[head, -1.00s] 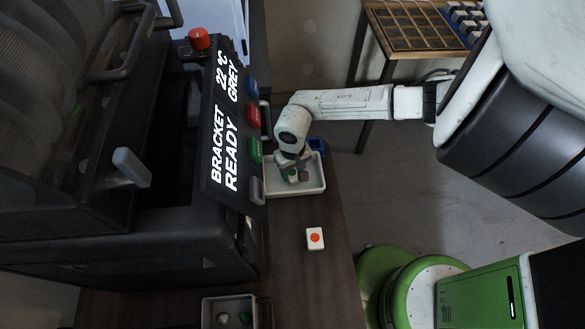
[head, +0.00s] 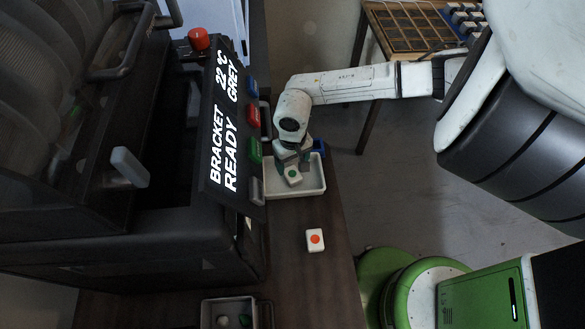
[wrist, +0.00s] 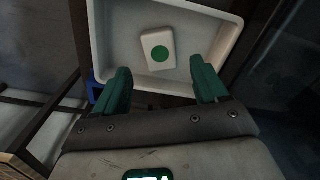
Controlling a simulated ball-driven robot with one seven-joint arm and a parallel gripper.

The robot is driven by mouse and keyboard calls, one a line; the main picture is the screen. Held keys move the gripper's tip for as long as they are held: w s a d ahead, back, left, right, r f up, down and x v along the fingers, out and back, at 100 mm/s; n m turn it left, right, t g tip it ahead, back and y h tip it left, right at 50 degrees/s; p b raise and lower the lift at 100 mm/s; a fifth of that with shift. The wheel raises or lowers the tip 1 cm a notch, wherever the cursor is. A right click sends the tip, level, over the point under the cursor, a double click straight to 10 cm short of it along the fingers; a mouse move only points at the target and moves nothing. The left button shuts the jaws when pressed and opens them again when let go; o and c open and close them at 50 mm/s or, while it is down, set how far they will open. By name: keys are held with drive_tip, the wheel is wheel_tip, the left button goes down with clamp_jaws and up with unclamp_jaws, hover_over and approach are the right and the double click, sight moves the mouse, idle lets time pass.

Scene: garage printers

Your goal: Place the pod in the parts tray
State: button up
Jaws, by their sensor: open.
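A white pod with a green dot (head: 293,177) lies in the white parts tray (head: 314,186) on the bench. In the wrist view the pod (wrist: 158,49) rests on the tray floor (wrist: 197,45), clear of the walls and slightly turned. My gripper (head: 292,160) is over the tray's far part, close to the pod. In the wrist view its two green fingers (wrist: 161,72) are spread apart with nothing between them, and the pod lies beyond their tips.
A white block with an orange dot (head: 315,240) lies on the bench. The black printer (head: 180,235) stands left of the tray. A smaller bin (head: 206,312) with small items is at the bottom. A blue item (head: 319,147) stands just behind the tray.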

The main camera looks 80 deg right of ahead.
sight(292, 174)
wheel_tip(292, 174, up, 7)
drive_tip(key=shift+b, duration=0.45)
drive_tip(key=shift+r, duration=0.1)
